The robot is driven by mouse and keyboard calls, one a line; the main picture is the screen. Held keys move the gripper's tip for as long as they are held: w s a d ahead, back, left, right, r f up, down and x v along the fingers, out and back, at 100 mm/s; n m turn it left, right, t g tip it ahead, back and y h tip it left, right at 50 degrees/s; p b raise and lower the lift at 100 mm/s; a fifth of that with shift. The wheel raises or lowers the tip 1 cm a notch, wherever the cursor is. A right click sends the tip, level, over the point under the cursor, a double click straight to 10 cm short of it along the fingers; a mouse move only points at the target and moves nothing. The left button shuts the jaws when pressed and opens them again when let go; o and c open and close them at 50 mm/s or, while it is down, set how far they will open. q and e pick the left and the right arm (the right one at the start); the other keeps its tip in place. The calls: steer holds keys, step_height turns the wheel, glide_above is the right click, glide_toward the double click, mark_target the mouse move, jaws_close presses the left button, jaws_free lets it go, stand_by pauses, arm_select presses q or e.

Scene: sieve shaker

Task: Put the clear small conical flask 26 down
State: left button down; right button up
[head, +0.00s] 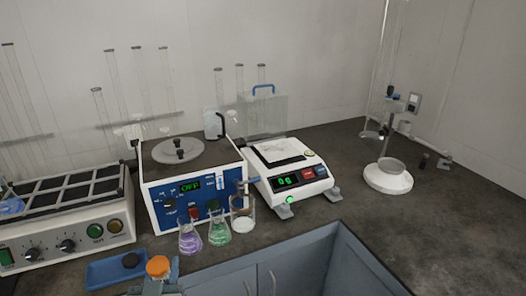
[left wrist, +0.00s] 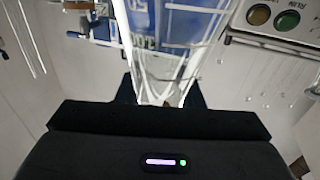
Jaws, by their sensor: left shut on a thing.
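My left gripper (head: 155,286) is at the bottom edge of the head view, in front of the sieve shaker and beside the blue tray. In the left wrist view its dark fingers (left wrist: 165,102) are shut on a clear, see-through flask (left wrist: 168,55). Whether the flask touches the bench cannot be seen. My right gripper is not in view.
Flasks with purple (head: 190,240) and green (head: 218,232) liquid and a clear vessel (head: 242,217) stand before the shaker (head: 160,212). The blue tray (head: 100,275) holds a black stopper. A balance (head: 290,185) stands right.

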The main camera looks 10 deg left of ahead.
arm_select(q)
steer(key=d+f+m+h, duration=0.2)
steer(key=d+f+h, duration=0.1)
steer(key=d, duration=0.4)
steer(key=shift+s+d+m+h, duration=0.2)
steer(key=shift+s+m+h, duration=0.1)
steer(key=shift+s+h, duration=0.2)
steer(key=shift+w, duration=0.1)
steer(key=a+y, duration=0.1)
steer(key=a, duration=0.1)
steer(key=a+r+n+y, duration=0.1)
steer(key=a, duration=0.1)
steer(key=a+r+n+y, duration=0.1)
steer(key=a, duration=0.1)
steer(key=shift+w+a+r, duration=0.25)
steer(key=shift+w, duration=0.15)
steer(key=shift+a+r+n+y, duration=0.4)
steer(key=shift+a+r+y, duration=0.05)
steer(key=shift+a+y, duration=0.25)
